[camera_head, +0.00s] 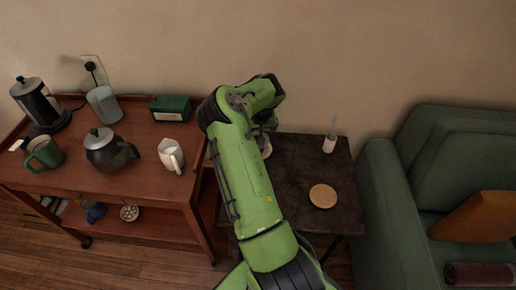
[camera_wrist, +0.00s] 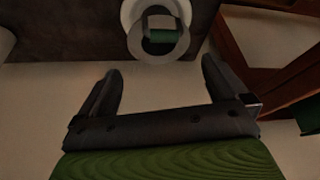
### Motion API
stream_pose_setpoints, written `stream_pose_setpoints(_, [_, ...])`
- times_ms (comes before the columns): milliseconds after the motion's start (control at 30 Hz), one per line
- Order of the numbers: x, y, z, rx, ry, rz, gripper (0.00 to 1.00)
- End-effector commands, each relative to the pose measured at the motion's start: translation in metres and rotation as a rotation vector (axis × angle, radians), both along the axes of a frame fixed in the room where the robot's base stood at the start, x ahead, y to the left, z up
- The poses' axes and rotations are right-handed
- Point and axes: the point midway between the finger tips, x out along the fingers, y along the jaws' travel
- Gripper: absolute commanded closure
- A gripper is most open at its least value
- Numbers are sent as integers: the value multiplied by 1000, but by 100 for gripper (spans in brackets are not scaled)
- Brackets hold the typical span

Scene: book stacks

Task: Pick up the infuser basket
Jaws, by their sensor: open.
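My gripper (camera_wrist: 159,68) is open and empty in the wrist view, its two dark fingers apart. Beyond the fingertips, at the top edge, is a round white piece (camera_wrist: 131,14) with a grey ring (camera_wrist: 152,47) and a dark, partly green middle. It stands on a dark surface and may be the infuser basket or a vessel holding it; I cannot tell which. It is apart from the fingers. In the head view my green arm covers most of a pale object (camera_head: 262,146) on the dark side table (camera_head: 290,185), and my gripper is hidden there.
A red-brown cart (camera_head: 130,185) at left holds a French press (camera_head: 40,104), green mug (camera_head: 44,153), teapot (camera_head: 108,150), white jug (camera_head: 171,155) and green box (camera_head: 170,108). A cork disc (camera_head: 323,196) and small white bottle (camera_head: 329,143) are on the side table. A green sofa (camera_head: 385,215) stands right.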

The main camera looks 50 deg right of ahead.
Motion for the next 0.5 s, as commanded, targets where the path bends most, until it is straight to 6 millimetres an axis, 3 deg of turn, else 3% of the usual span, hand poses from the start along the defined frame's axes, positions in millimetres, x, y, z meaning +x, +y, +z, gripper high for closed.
stream_pose_setpoints(300, [9,-9,-52,-2,3,2,0])
stream_pose_setpoints(500, [15,-12,-62,1,-3,0,0])
